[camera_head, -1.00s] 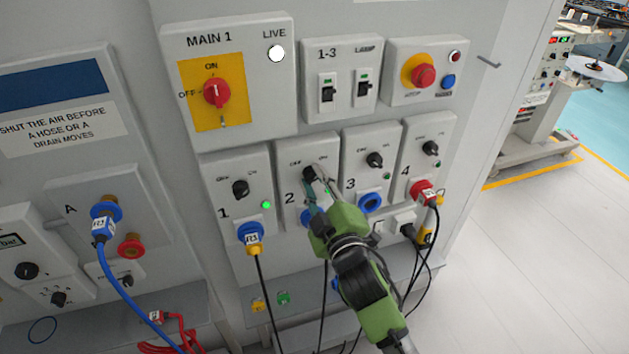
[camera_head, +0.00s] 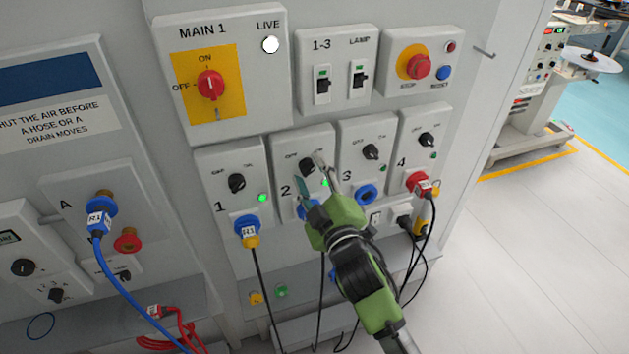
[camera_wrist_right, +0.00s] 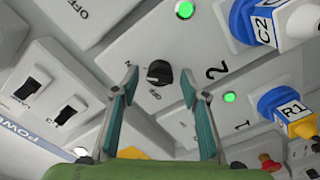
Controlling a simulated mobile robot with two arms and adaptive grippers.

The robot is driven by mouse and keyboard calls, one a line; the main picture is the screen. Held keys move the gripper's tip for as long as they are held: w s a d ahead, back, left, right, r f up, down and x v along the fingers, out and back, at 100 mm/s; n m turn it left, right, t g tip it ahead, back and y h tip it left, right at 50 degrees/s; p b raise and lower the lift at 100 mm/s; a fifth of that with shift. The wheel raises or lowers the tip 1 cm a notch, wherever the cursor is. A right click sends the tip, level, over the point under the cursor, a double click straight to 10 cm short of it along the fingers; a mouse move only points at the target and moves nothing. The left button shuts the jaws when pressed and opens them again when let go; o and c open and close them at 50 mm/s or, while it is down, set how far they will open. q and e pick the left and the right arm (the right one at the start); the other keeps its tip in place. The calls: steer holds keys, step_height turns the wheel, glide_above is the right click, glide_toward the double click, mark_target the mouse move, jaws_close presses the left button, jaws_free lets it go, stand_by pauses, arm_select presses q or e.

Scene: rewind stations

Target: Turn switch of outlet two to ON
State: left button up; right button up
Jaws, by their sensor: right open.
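The outlet two switch (camera_head: 307,166) is a black rotary knob on the panel marked 2. In the right wrist view the knob (camera_wrist_right: 159,73) sits between the spread fingers, with visible gaps on both sides. My right gripper (camera_head: 319,171) is open and empty in front of it, fingertips close to the panel. A green lamp (camera_head: 325,183) on outlet two is lit; it also glows in the right wrist view (camera_wrist_right: 184,9). The blue outlet two socket is partly hidden by the gripper in the head view; a plug marked C2 (camera_wrist_right: 264,25) shows in the right wrist view. My left gripper is not visible.
Outlet one's knob (camera_head: 237,183) is at the left, with its lamp (camera_head: 262,198) lit green. Outlet three's knob (camera_head: 371,152) and outlet four's knob (camera_head: 427,139) are close on the right. The red main switch (camera_head: 210,85) is above. Cables hang below.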

steer(key=v, duration=1.2)
steer(key=shift+w, duration=0.1)
step_height(320, 180, down, 24)
steer(key=d+m+g+h+b, duration=0.1)
steer(key=d+m+g+h, duration=0.1)
steer(key=g, duration=0.2)
steer(key=s+d+f+m+g+h, duration=0.15)
steer(key=s+f, duration=0.25)
steer(key=f, duration=0.5)
steer(key=s+d+f+m+g, duration=0.1)
steer(key=s+d+f+g, duration=0.2)
steer(key=f, duration=0.6)
steer(key=s+d+f+m+g+h+b, duration=0.15)
steer(key=s+d+f, duration=0.25)
steer(key=s+f, duration=0.45)
steer(key=s+d+f+m+g, duration=0.2)
steer(key=s+d+f, duration=0.2)
steer(key=s+f, duration=0.45)
steer(key=s+d+f+m+g, duration=0.1)
steer(key=s+d+f+g, duration=0.1)
steer(key=s, duration=0.6)
steer(key=s+d+f+m+g, duration=0.2)
steer(key=s+f, duration=0.3)
steer(key=s, duration=0.4)
steer(key=shift+s+d+f+h+b, duration=0.2)
steer(key=shift+d+h+b, duration=0.1)
steer(key=shift+d, duration=0.3)
